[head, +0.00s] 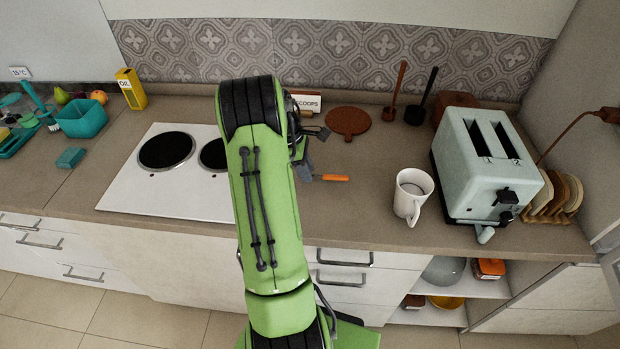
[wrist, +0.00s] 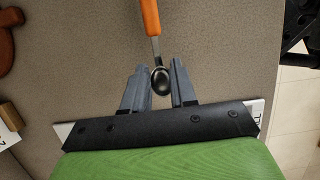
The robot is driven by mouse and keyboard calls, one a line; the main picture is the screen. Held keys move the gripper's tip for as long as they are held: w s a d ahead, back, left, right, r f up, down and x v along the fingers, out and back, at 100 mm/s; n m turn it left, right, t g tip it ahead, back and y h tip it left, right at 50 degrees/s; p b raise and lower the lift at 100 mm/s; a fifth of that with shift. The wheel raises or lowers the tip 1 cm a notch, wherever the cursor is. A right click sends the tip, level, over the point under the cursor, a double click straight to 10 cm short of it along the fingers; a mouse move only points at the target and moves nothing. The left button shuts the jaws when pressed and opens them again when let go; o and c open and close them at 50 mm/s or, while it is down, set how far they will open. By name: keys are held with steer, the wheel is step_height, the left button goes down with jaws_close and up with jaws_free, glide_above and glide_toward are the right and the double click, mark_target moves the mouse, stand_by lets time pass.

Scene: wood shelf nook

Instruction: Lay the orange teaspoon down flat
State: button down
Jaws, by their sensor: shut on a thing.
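The orange teaspoon (head: 331,177) has an orange handle and a dark metal bowl. In the head view its handle sticks out to the right of my gripper (head: 305,172), over the counter. In the wrist view the teaspoon (wrist: 151,18) has its bowl between the fingertips of my gripper (wrist: 160,82), with the handle running to the top edge. My gripper is shut on the bowl end. In the head view my arm hides part of the gripper. I cannot tell whether the handle touches the counter.
A white mug (head: 409,196) and a toaster (head: 487,165) stand to the right. A white hob (head: 175,185) is on the left, partly behind my arm. A round brown board (head: 348,121) and a SCOOPS sign (head: 307,102) are at the back. Counter (head: 355,215) between gripper and mug is clear.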

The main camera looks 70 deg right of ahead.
mark_target(305, 186)
step_height(305, 186, down, 3)
steer(key=shift+s+a+f+b, duration=0.1)
steer(key=shift+a+f+b, duration=0.3)
steer(key=shift+f, duration=0.2)
steer(key=c, duration=0.9)
jaws_free()
steer(key=shift+d+f, duration=0.1)
steer(key=shift+r, duration=0.35)
steer(key=d+p+v, duration=0.1)
steer(key=p+v, duration=0.2)
steer(key=v, duration=1)
steer(key=shift+a, duration=0.25)
